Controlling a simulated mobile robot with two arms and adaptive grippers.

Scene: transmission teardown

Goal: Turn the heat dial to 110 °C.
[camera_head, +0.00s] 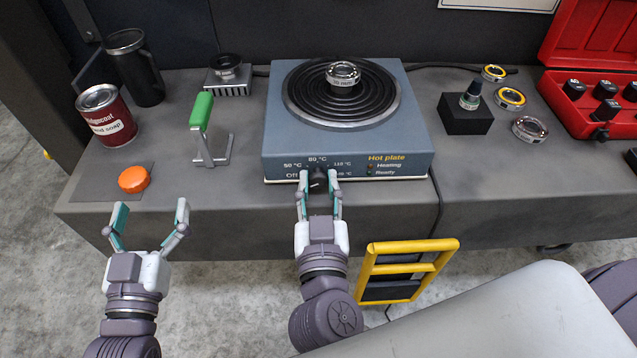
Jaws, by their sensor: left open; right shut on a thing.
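The hot plate (410,140) is a blue-grey box on the bench with a black ringed heating surface. A bearing-like metal ring (343,73) sits on that surface. The black heat dial (318,181) is on its front panel, below the "80 °C" mark, with "Off", "50 °C" and "110 °C" around it. My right gripper (320,183) is shut on the dial, one finger on each side; the fingers partly hide the scale, and the pointer direction is hard to tell. My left gripper (150,217) is open and empty in front of the bench edge, below the orange cap.
A red can (106,115), a dark mug (135,68), an orange cap (133,179) and a green-handled tool (202,112) stand left. A black block (465,113), rings (530,129) and a red case (590,95) are right. A yellow frame (407,268) hangs below the bench front.

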